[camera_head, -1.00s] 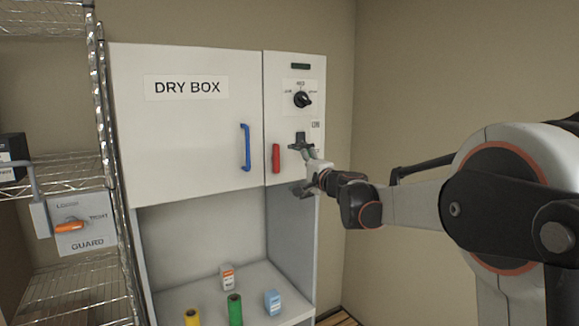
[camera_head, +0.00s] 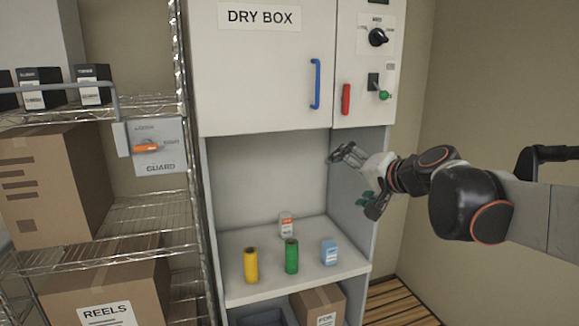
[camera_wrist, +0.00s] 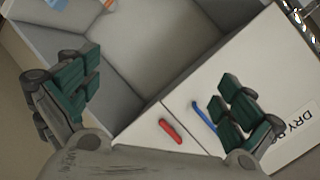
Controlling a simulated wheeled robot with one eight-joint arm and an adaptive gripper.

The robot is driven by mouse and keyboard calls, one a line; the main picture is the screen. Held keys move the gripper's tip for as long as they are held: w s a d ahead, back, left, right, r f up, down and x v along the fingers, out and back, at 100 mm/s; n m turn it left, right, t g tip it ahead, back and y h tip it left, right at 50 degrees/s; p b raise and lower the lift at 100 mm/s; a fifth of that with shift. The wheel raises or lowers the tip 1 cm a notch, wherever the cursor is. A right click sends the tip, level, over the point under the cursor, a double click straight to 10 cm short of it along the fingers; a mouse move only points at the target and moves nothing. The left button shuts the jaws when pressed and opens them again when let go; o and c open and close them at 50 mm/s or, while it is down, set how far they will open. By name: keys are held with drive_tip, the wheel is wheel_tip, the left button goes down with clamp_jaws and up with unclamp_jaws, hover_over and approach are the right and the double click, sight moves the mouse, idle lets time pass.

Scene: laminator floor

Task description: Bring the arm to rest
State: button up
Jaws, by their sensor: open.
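My gripper (camera_head: 356,180) is in front of the right side of the dry box's open lower bay, below the control panel. Its fingers are spread and empty. In the wrist view my gripper (camera_wrist: 160,98) shows two green-padded fingers wide apart, with nothing between them but the box behind. The arm reaches in from the right edge of the head view.
The dry box (camera_head: 255,75) has a blue handle (camera_head: 315,84), a red handle (camera_head: 346,99) and a black knob (camera_head: 377,37). Yellow (camera_head: 251,265) and green (camera_head: 291,256) rolls stand on its shelf. A wire rack (camera_head: 150,215) with cartons stands left.

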drive_tip(key=s+d+f+n+g+h+b, duration=0.2)
drive_tip(key=s+f+b, duration=0.4)
drive_tip(key=s+f, duration=0.8)
drive_tip(key=s+d+f+n+g+h+b, duration=0.3)
drive_tip(key=s+f+b, duration=0.3)
drive_tip(key=s+f, duration=0.9)
wheel_tip(320, 180, down, 3)
drive_tip(key=shift+s+d+f+n+h, duration=0.15)
drive_tip(key=shift+s+d+n+h, duration=0.1)
drive_tip(key=shift+n+h, duration=0.45)
